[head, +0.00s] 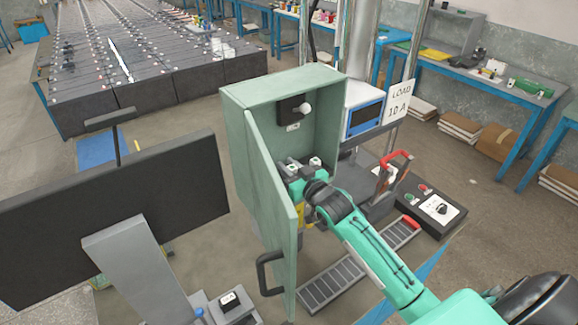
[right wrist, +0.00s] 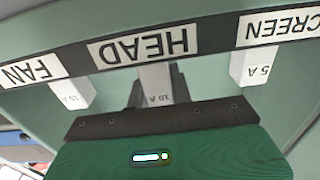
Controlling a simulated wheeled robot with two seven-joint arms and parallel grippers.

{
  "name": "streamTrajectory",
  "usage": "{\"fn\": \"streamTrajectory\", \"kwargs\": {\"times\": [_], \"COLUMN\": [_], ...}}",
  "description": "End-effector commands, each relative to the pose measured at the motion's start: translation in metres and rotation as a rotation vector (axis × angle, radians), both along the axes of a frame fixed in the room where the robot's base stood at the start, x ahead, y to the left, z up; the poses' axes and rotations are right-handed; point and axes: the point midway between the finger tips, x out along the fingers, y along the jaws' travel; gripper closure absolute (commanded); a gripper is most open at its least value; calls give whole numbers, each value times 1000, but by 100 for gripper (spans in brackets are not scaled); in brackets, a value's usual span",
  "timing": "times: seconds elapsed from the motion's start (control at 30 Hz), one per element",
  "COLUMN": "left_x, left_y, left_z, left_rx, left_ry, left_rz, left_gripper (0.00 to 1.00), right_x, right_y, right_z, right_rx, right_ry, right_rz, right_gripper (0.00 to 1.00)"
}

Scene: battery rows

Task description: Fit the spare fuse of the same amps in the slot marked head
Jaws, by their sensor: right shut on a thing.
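The open green cabinet (head: 280,95) stands in the middle of the head view, its door swung toward me. My right gripper (right wrist: 157,80) is inside it, shut on a white fuse (right wrist: 156,88) marked 10 A. The fuse is directly at the HEAD label (right wrist: 143,45) in the right wrist view; whether it is fully seated is hidden. A white fuse marked 15 A (right wrist: 72,95) is at the FAN label (right wrist: 35,69), and a 5 A fuse (right wrist: 256,67) is at the SCREEN label (right wrist: 281,28). My left gripper is out of view.
A sign (head: 398,102) reading LOAD 10 A stands right of the cabinet. A control box (head: 432,208) with buttons is on the right. The cabinet door (head: 270,200) stands close left of my right arm. A dark panel (head: 115,215) fills the left.

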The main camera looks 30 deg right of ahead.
Motion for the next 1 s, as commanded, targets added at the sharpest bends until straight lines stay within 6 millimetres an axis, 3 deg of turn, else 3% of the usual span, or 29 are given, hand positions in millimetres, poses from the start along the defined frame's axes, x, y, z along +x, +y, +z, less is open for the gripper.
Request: {"fn": "streamTrajectory", "kwargs": {"times": [0.5, 0.53, 0.67, 1.0], "left_x": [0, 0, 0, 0], "left_y": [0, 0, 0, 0], "left_z": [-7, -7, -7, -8], "left_rx": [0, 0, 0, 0], "left_ry": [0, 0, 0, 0], "left_rz": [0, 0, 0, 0], "left_gripper": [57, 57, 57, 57], "right_x": [0, 0, 0, -3], "right_y": [0, 0, 0, 0], "right_z": [-13, -13, -13, -14], "right_rx": [0, 0, 0, 0], "right_ry": [-1, -1, -1, 0], "right_rz": [0, 0, 0, 0], "right_gripper": [100, 77, 53, 53]}}
